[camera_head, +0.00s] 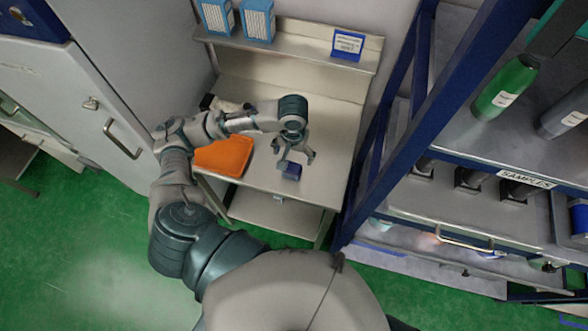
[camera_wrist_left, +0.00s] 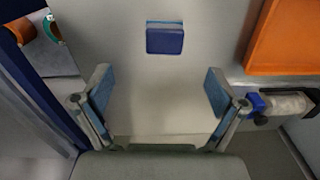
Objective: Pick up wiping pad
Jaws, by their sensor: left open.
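The wiping pad appears to be the small dark blue block (camera_head: 291,172) on the bare metal table near its front edge. In the left wrist view the blue pad (camera_wrist_left: 165,40) lies flat, with a lighter blue strip along its far edge. My left gripper (camera_head: 296,158) is open and empty over the table, close to the pad. In the left wrist view the pad lies beyond the two spread fingers (camera_wrist_left: 158,84), between their lines and apart from both. My right gripper is not in view.
An orange tray (camera_head: 224,156) lies on the table left of the pad. A white item with a dark end (camera_wrist_left: 286,104) lies past it. A shelf (camera_head: 300,48) with blue-and-white boxes hangs above. A blue-framed rack (camera_head: 392,110) stands close on the right. The table around the pad is clear.

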